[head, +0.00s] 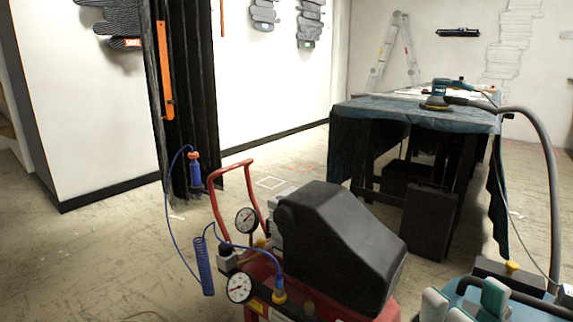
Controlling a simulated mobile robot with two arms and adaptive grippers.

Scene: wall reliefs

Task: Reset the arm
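My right gripper (465,298) shows at the bottom right edge of the head view. Its two teal and pale fingertips stand apart with a gap between them, and I see nothing held there. The rest of it is cut off by the lower edge. It appears in front of the blue-and-black machine at the bottom right; I cannot tell the distance between them. My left gripper and its arm are not in view.
A red compressor (268,272) with a black cover (340,240) stands front centre. A cloth-covered table (375,110) bears a sander (437,98). A grey hose (546,150) hangs at the right. A dark case (428,220) stands by the table.

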